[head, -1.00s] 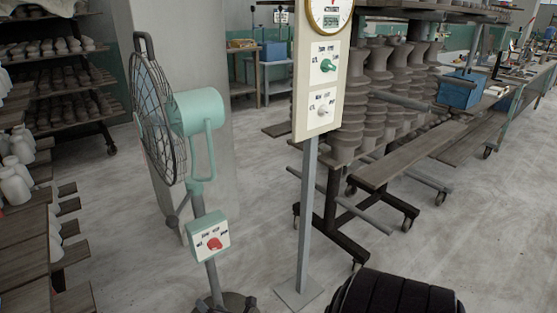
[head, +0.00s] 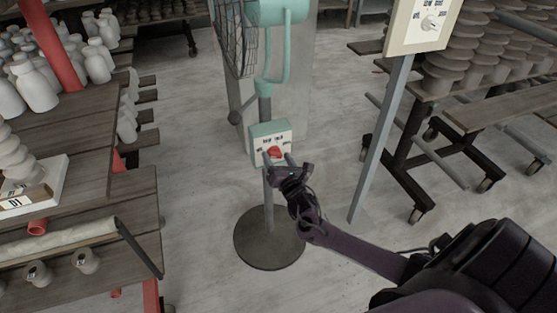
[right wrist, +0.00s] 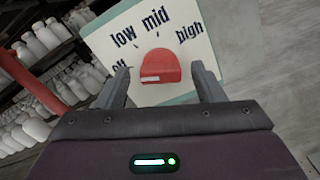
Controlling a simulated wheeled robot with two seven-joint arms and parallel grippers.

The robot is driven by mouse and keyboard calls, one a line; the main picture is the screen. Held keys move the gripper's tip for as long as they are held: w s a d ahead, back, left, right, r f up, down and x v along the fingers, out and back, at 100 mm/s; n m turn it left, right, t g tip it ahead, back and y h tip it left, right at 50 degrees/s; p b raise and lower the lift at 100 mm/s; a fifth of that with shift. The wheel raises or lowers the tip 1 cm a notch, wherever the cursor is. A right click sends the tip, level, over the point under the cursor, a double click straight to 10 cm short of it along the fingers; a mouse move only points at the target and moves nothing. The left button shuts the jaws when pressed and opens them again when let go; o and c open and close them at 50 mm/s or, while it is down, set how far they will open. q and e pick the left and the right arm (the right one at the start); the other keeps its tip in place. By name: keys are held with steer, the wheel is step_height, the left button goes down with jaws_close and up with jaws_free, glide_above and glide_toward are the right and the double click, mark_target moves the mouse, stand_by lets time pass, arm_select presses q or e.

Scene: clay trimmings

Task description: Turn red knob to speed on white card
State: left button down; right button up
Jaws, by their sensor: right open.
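The red knob (head: 274,152) sits on the pale face of a small control box (head: 257,143) on the fan's stand. In the right wrist view the knob (right wrist: 160,66) is near the middle, with "low", "mid" and "high" around it and a label at left partly hidden by a finger. A pale mark lies low on the knob's left side. My right gripper (head: 279,163) is open in front of the box; its fingers (right wrist: 160,74) are on either side of the knob with gaps showing. A white card with a speed on it cannot be made out. My left gripper is out of view.
The fan's round base (head: 269,240) is on the floor. A wooden bench (head: 95,105) with white bottles stands at left. Racks of clay ware stand at right.

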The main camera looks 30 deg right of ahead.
steer(key=c, duration=1)
